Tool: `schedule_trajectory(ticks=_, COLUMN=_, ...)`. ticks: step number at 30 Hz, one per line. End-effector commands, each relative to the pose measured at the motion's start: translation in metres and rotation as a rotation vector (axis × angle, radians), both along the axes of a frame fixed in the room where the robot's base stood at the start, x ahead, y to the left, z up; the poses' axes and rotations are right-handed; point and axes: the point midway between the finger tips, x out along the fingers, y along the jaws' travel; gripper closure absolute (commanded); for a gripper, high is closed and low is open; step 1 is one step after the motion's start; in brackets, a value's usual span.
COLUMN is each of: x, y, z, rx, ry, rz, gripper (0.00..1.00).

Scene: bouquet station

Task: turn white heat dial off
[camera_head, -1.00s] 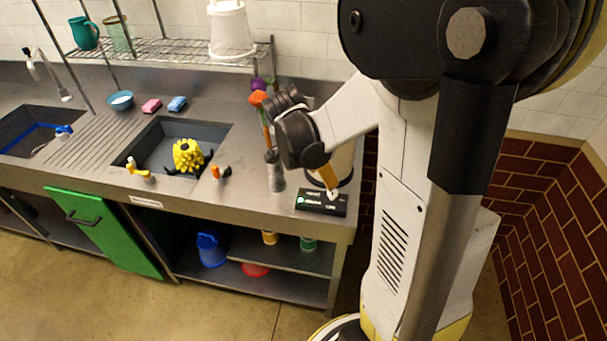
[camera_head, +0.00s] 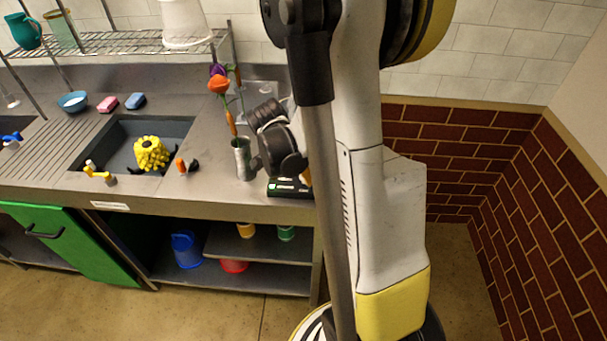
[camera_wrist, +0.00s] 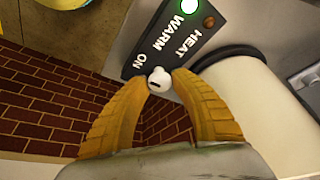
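The white heat dial (camera_wrist: 158,80) sits at the end of a dark control panel (camera_wrist: 160,38), beside the word ON, and has a short dark mark on its face. My gripper (camera_wrist: 160,76) has its two yellow fingertips close against the dial's two sides. The panel also reads WARM and HEAT. A green light (camera_wrist: 189,6) glows beside WARM, and a dull brown light (camera_wrist: 209,22) is beside HEAT. In the head view the panel (camera_head: 288,187) lies at the counter's right end. My arm hides the dial and most of the fingers there.
A pale cylinder (camera_wrist: 262,110) with a dark base ring stands beside the panel. A grey vase (camera_head: 242,160) with flowers (camera_head: 220,86) stands just left of my gripper on the steel counter (camera_head: 225,203). A brick wall (camera_head: 530,190) is to the right.

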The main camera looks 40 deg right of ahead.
Motion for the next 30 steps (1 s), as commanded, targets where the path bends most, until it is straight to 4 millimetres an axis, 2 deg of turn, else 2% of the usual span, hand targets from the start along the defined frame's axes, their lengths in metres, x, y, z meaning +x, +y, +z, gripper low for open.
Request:
schedule_trajectory(ticks=1, x=0.0, y=0.0001, z=0.0001, rx=0.0, ry=0.0, rz=0.0, gripper=0.88)
schedule_trajectory(ticks=2, x=0.0, y=0.0001, z=0.0001, rx=0.0, ry=0.0, rz=0.0, gripper=0.97)
schedule_trajectory(ticks=3, x=0.0, y=0.0001, z=0.0001, rx=0.0, ry=0.0, rz=0.0, gripper=1.0)
schedule_trajectory(ticks=17, x=-0.0005, y=0.0001, z=-0.0004, rx=0.0, ry=-0.001, rz=0.035, gripper=1.0)
schedule_trajectory(ticks=23, x=-0.0009, y=0.0002, z=-0.0008, rx=0.0, ry=-0.001, rz=0.138, gripper=1.0)
schedule_trajectory(ticks=30, x=-0.0024, y=-0.0004, z=-0.0008, rx=0.0, ry=0.0, rz=0.342, gripper=1.0)
